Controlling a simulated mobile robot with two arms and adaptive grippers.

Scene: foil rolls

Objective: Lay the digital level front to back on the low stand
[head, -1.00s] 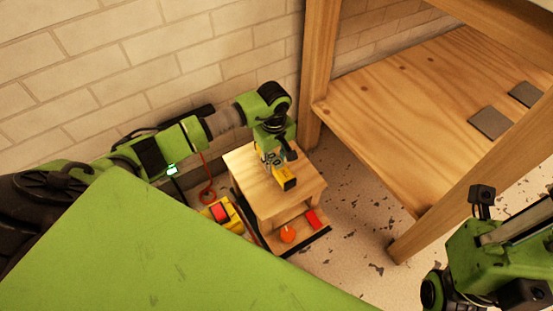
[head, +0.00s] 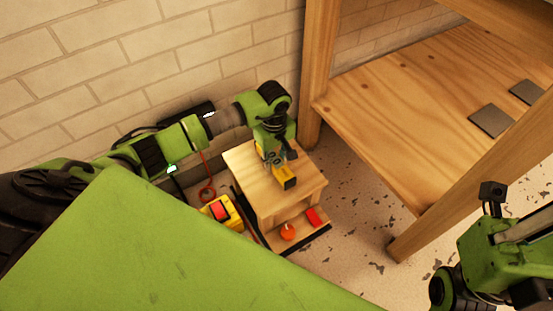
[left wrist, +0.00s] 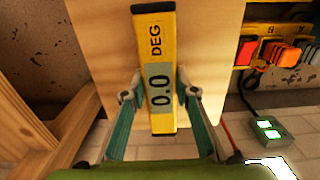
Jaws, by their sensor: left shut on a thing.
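The digital level, yellow with a grey face, is in my left gripper (head: 277,157). In the head view the level's (head: 288,181) yellow end points toward the lower right, over the top of the low wooden stand (head: 245,163). I cannot tell whether the level touches the stand. My right gripper's fingers are out of view.
A yellow and red item (head: 220,211) lies left of the stand. An orange knob (head: 288,232) and a red block (head: 314,217) are low at its front. A wooden shelf unit (head: 400,105) with dark pads stands to the right. A brick wall (head: 130,60) is behind.

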